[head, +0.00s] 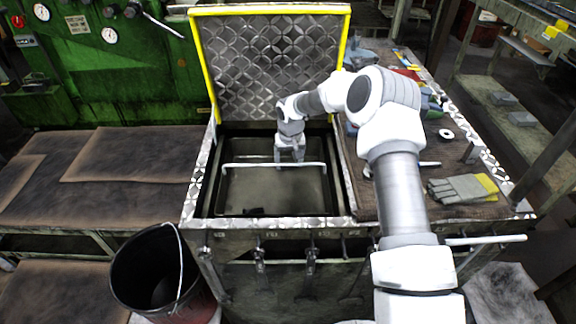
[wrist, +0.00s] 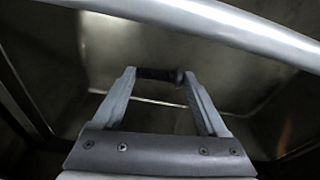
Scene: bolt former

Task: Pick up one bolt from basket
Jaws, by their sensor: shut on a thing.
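My gripper (head: 290,162) reaches down into the open metal bin, over the basket (head: 275,190). In the wrist view my gripper (wrist: 159,75) has its two fingers apart with a dark bolt (wrist: 157,74) lying crosswise between the fingertips. The bolt's thicker end is at the right finger. The bolt is too small to make out in the head view. A pale bar of the basket runs across in front of the gripper, and also crosses the top of the wrist view. Small dark pieces (head: 253,211) lie at the basket's near edge.
The bin's patterned lid (head: 270,60) with yellow edges stands open behind. A side table on the right holds gloves (head: 462,189) and a tape roll (head: 446,134). A black bucket (head: 150,270) stands at the front left. A green machine (head: 100,70) is at the back left.

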